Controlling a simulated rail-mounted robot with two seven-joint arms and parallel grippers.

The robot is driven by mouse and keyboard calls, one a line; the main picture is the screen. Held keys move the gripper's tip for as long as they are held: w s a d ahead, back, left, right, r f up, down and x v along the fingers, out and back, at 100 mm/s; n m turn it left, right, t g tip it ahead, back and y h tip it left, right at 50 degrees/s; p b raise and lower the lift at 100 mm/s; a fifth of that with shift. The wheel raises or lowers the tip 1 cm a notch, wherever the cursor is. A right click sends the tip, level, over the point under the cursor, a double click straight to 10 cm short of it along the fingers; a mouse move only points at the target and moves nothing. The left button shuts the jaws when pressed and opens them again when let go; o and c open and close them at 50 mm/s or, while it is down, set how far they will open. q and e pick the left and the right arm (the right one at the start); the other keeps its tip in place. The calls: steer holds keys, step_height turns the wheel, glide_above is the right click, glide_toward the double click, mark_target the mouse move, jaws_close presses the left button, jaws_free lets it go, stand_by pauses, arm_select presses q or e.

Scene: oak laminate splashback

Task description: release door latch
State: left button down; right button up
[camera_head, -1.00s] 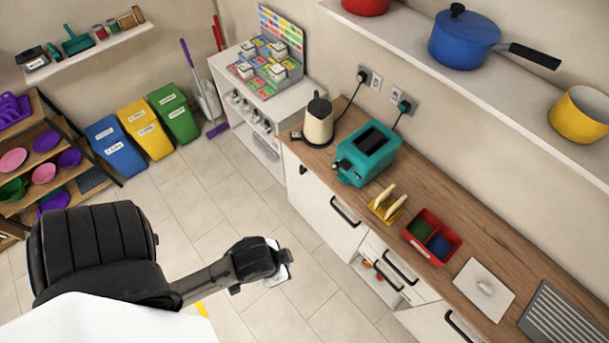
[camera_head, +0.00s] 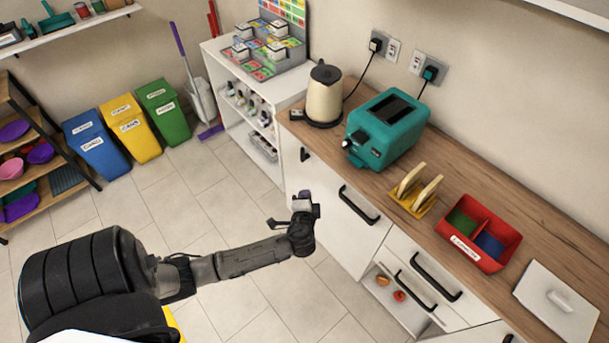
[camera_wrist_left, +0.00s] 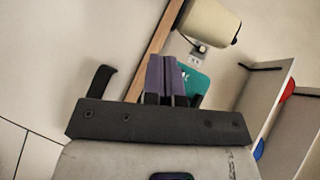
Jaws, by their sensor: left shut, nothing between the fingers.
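A white cabinet door (camera_head: 333,222) under the counter carries a slanted black bar handle (camera_head: 358,205). A small black fitting (camera_head: 304,154) sits on the white front near the counter's left end; I cannot tell whether it is the latch. My left gripper (camera_head: 303,198) is in front of this cabinet, below the small fitting and left of the bar handle. Its purple fingertips are together and empty, and they also show in the left wrist view (camera_wrist_left: 168,78). I see no contact with the door. My right gripper is out of view.
The wooden counter (camera_head: 455,180) holds a kettle (camera_head: 324,97), a teal toaster (camera_head: 388,130), a toast rack (camera_head: 416,192) and a red divided box (camera_head: 480,235). The tiled floor (camera_head: 190,205) is clear up to the bins.

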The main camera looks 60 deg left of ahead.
arm_select(q)
steer(key=w+a+f+m+t+y+b, duration=0.2)
steer(key=w+a+f+b, duration=0.2)
steer(key=f+b, duration=0.1)
steer(key=shift+w+a+b, duration=0.25)
steer(key=shift+w+b, duration=0.1)
steer(key=shift+b, duration=0.05)
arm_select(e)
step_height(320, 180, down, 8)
arm_select(q)
steer(key=b, duration=0.2)
glide_toward(305, 159)
steer(key=w+a+r, duration=0.1)
steer(key=w+r, duration=0.3)
steer(key=w, duration=0.1)
steer(key=shift+s+a, duration=0.25)
steer(key=shift+a, duration=0.8)
steer(key=shift+s+a, duration=0.25)
steer(key=shift+a, duration=0.8)
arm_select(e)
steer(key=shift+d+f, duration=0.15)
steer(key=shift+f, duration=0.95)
